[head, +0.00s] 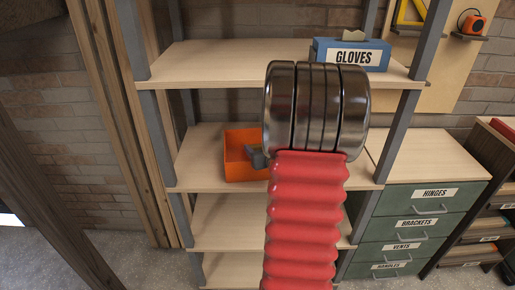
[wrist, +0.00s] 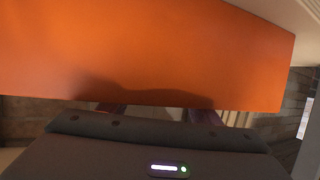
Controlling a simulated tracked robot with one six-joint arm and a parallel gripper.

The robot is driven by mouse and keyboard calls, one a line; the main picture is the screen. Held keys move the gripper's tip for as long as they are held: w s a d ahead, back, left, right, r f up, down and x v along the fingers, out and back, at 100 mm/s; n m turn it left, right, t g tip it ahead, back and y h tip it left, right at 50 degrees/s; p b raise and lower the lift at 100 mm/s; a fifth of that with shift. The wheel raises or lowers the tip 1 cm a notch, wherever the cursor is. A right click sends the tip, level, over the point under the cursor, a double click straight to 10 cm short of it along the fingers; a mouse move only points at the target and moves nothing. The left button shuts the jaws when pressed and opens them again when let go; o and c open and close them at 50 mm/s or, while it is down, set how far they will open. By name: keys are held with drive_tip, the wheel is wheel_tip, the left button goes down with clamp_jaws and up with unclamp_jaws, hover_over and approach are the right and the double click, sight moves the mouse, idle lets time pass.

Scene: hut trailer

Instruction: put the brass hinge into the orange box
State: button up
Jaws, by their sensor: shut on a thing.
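The orange box (head: 236,139) stands open on the middle shelf, left of my arm in the head view. Its orange wall (wrist: 150,50) fills the upper part of the wrist view, close to the camera. My gripper (head: 256,157) is at the box's right part in the head view, partly behind my arm. In the wrist view the orange wall covers the fingertips, and only the finger bases show below its edge. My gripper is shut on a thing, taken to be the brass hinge. The hinge itself cannot be made out clearly in either view.
A blue gloves box (head: 350,55) stands on the upper shelf (head: 215,62), above and right of the orange box. The middle shelf (head: 205,150) is bare left of the box. Green labelled drawers (head: 425,197) stand at the right. A wooden post (head: 115,120) rises at the left.

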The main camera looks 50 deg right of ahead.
drive_tip(key=shift+f, duration=0.2)
drive_tip(key=o, duration=1.2)
drive_tip(key=shift+f, duration=0.1)
drive_tip(key=shift+c, duration=0.2)
drive_tip(key=shift+r, duration=0.5)
drive_tip(key=shift+s+a+r, duration=0.1)
drive_tip(key=shift+s+r, duration=0.1)
drive_tip(key=shift+r, duration=0.05)
drive_tip(key=v, duration=1.1)
drive_tip(key=shift+s+a, duration=0.15)
drive_tip(key=shift+s, duration=0.05)
drive_tip(key=shift+r, duration=0.15)
